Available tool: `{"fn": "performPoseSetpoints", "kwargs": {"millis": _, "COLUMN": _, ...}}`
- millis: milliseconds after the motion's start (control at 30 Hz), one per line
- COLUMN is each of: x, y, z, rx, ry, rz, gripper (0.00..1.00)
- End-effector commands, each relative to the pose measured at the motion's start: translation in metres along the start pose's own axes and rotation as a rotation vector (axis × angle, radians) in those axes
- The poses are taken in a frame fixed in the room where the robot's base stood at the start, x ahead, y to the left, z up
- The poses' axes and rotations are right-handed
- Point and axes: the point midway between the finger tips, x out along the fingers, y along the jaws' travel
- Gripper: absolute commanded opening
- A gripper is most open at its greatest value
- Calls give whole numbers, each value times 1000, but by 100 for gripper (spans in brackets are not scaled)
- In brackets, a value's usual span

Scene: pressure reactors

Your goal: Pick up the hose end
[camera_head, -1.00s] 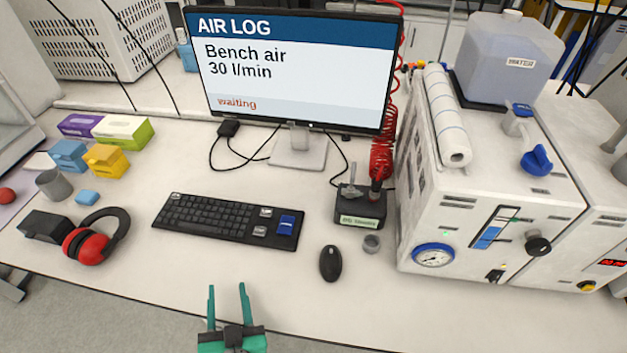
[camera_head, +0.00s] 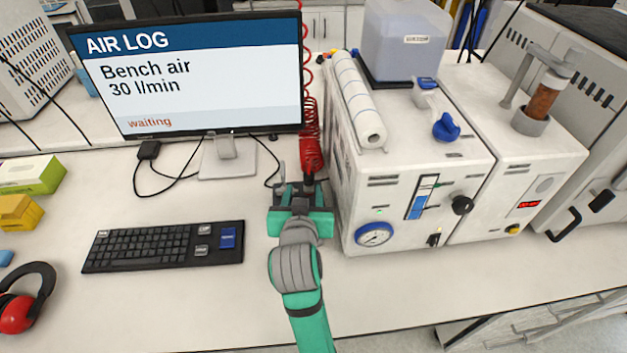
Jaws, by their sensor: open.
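The red coiled hose (camera_head: 309,110) hangs down at the right edge of the monitor. Its red hose end (camera_head: 311,157) stands upright, with a dark lower part, in a dark holder mostly hidden behind my gripper. My teal gripper (camera_head: 299,188) is open, in front of the holder and just below the hose end. I cannot tell whether the hose end's lower part lies between the fingers or behind them, or whether they touch.
The white reactor cabinet (camera_head: 350,200) stands close on the right. The monitor (camera_head: 190,75) stands behind on the left, and the keyboard (camera_head: 165,246) lies front left. The bench front is clear around my arm. A second cabinet (camera_head: 517,165) stands further right.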

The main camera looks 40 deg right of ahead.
Motion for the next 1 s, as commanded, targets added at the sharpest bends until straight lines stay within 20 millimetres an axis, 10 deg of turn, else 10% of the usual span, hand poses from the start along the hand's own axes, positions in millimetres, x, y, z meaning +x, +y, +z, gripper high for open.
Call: {"fn": "performPoseSetpoints", "kwargs": {"millis": 1000, "x": 102, "y": 9, "z": 2, "rx": 1, "ry": -1, "rz": 1, "gripper": 45}}
